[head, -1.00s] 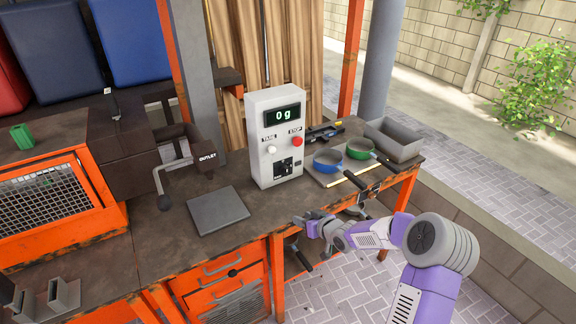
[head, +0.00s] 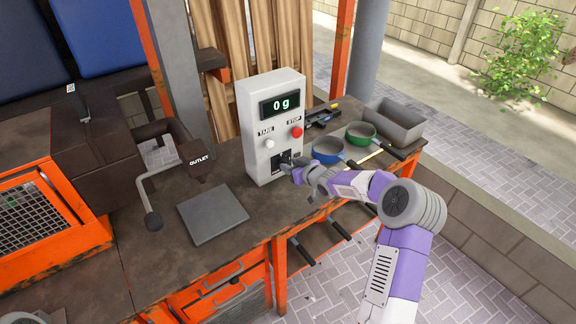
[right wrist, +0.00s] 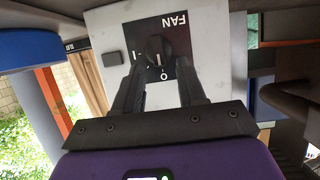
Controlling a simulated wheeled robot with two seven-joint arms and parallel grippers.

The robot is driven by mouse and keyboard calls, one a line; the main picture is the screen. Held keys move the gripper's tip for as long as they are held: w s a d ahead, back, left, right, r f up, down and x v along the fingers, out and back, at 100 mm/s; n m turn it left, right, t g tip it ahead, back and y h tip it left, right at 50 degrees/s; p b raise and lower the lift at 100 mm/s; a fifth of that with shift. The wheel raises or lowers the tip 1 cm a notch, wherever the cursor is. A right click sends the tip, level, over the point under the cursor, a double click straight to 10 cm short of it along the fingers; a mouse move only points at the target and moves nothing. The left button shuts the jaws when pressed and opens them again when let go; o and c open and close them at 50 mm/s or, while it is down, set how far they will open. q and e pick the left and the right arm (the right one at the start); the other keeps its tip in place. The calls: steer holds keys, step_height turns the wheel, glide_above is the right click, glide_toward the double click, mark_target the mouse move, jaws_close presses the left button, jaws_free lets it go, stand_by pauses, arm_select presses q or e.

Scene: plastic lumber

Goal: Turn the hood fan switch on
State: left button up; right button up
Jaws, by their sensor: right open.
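The fan switch is a black rotary knob (right wrist: 155,48) on a black plate marked FAN, I and O, low on the front of the white control box (head: 247,125). In the right wrist view the knob's white mark points toward the O. My right gripper (head: 288,168) is at the lower front of the box, in front of the switch. In the right wrist view the fingers of this gripper (right wrist: 157,62) are open, one on each side below the knob, with the knob's body just beyond the tips. Whether they touch it I cannot tell. My left gripper is not in view.
The box shows "0 g", with a white TARE button (head: 268,143) and a red STOP button (head: 296,132). A grey plate (head: 212,214) lies left of it. Blue (head: 327,151) and green (head: 361,134) pans and a grey bin (head: 394,122) stand to the right.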

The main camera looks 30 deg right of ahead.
steer(key=shift+x, duration=0.95)
steer(key=shift+w, duration=0.1)
jaws_close()
